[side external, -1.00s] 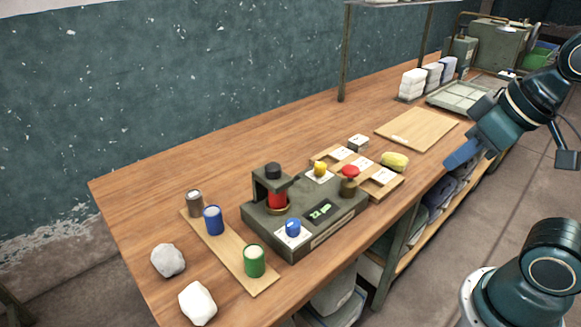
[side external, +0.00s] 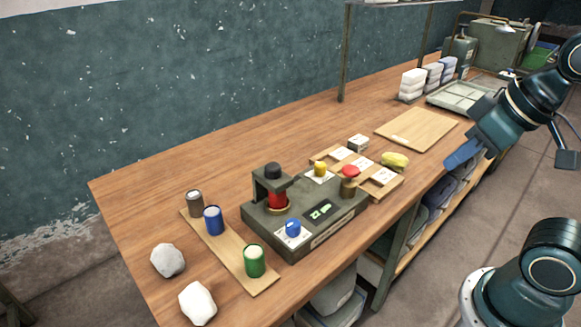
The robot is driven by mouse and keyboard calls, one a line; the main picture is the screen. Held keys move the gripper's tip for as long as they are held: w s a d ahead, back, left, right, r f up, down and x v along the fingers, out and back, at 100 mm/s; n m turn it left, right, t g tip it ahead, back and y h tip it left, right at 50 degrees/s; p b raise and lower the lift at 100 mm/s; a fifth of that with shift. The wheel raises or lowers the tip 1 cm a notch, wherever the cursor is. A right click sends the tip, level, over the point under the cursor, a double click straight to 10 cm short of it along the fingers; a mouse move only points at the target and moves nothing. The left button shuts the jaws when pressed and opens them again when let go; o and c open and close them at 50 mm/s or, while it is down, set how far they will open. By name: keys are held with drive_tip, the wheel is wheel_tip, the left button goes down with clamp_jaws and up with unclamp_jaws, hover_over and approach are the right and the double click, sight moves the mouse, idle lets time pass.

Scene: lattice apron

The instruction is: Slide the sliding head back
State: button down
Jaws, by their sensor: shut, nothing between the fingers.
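A dark green machine (side external: 330,228) stands on the wooden bench. At its left end a bracket-like head (side external: 271,178) with a black cap sits over a red cylinder (side external: 278,199). I take this to be the sliding head, but its track cannot be made out. The machine's top carries a blue knob (side external: 293,227), a yellow knob (side external: 320,169), a red knob on a brass post (side external: 350,173) and a small lit display (side external: 321,210). My gripper (side external: 460,155) is shut and empty, past the bench's right edge, well apart from the machine.
Brown, blue and green cans (side external: 254,261) stand on a board left of the machine, with two pale lumps (side external: 197,303) nearby. Behind it are a compartmented wooden tray (side external: 383,186), a yellow bundle (side external: 395,160) and a flat board (side external: 416,128). The bench's back left is clear.

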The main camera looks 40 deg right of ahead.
drive_tip(key=c, duration=2.1)
unclamp_jaws()
drive_tip(key=o, duration=1.1)
drive_tip(key=shift+w+r, duration=0.3)
drive_tip(key=shift+w, duration=0.05)
drive_tip(key=shift+c, duration=0.2)
drive_tip(key=shift+o, duration=0.4)
drive_tip(key=w+a+r+n+g, duration=0.1)
drive_tip(key=w+r, duration=0.3)
drive_tip(key=w, duration=0.4)
drive_tip(key=shift+a+r+n+g, duration=0.3)
drive_tip(key=shift+a+r+n, duration=0.1)
drive_tip(key=shift+n, duration=0.3)
drive_tip(key=n+g, duration=0.4)
drive_tip(key=n, duration=0.3)
hover_over(273, 165)
drive_tip(key=shift+f, duration=1.85)
drive_tip(key=shift+f, duration=0.15)
wheel_tip(273, 165, down, 14)
drive_tip(key=shift+r, duration=0.25)
